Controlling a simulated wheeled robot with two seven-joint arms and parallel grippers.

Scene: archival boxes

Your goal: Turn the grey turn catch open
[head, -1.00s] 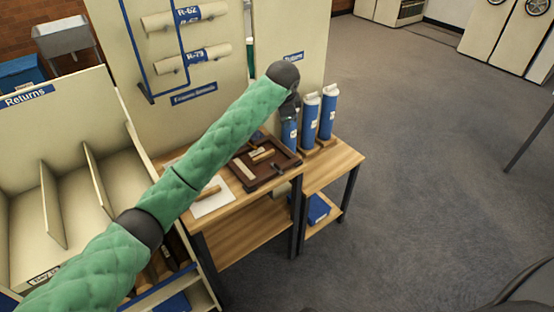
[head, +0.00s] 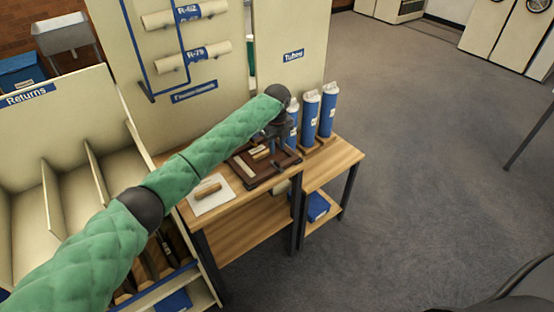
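I cannot make out the grey turn catch; it is too small or hidden at this distance. My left gripper (head: 277,136) is dark and points down, close to the dark wooden tray (head: 250,183) on the wooden table. Its fingers are small and blend with the things behind, so I cannot tell whether they are open or shut. Light wooden pieces (head: 247,168) lie in the tray, partly behind the gripper. My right gripper is not in view.
Several blue tubes with white tops (head: 328,112) stand at the table's right. A wooden roller (head: 207,189) lies on white paper (head: 214,202) at the left. The cream Returns rack (head: 25,160) stands left of the table. Open carpet (head: 430,200) lies to the right.

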